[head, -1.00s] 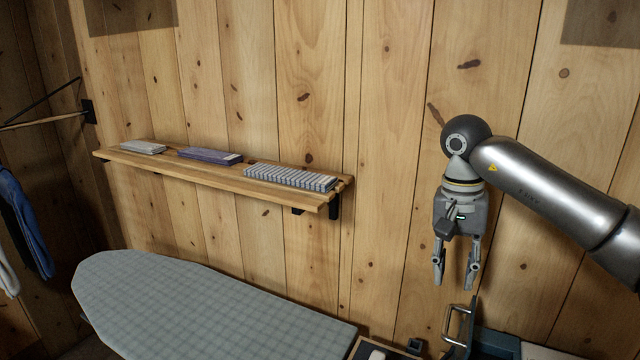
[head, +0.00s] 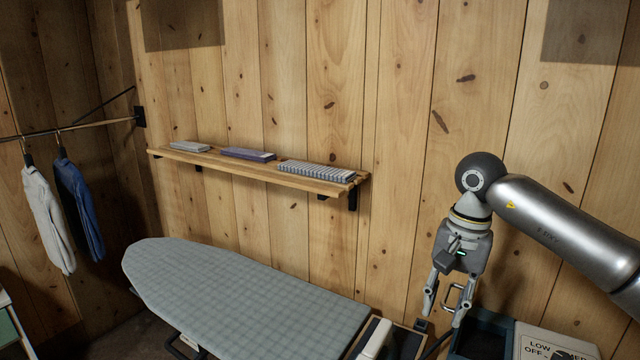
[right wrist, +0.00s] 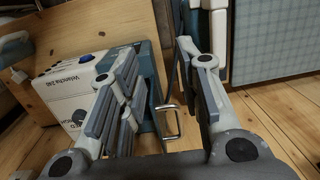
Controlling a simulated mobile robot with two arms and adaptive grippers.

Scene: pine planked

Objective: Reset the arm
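My right gripper (head: 443,297) hangs at the right in the head view, fingers pointing down and apart with nothing between them. In the right wrist view the gripper (right wrist: 160,90) also shows spread, empty fingers. A metal handle (right wrist: 168,122) shows between and beyond them. In the head view the handle (head: 460,298) appears just beside the right fingertip; whether they touch cannot be told. My left arm and gripper are not in view.
A grey ironing board (head: 250,295) stands in front of a wall shelf (head: 240,174) with several folded cloths. Clothes hang on a rod (head: 100,124) at left. A white box with lettering (head: 550,345) and a dark teal bin (head: 485,335) sit below the right gripper.

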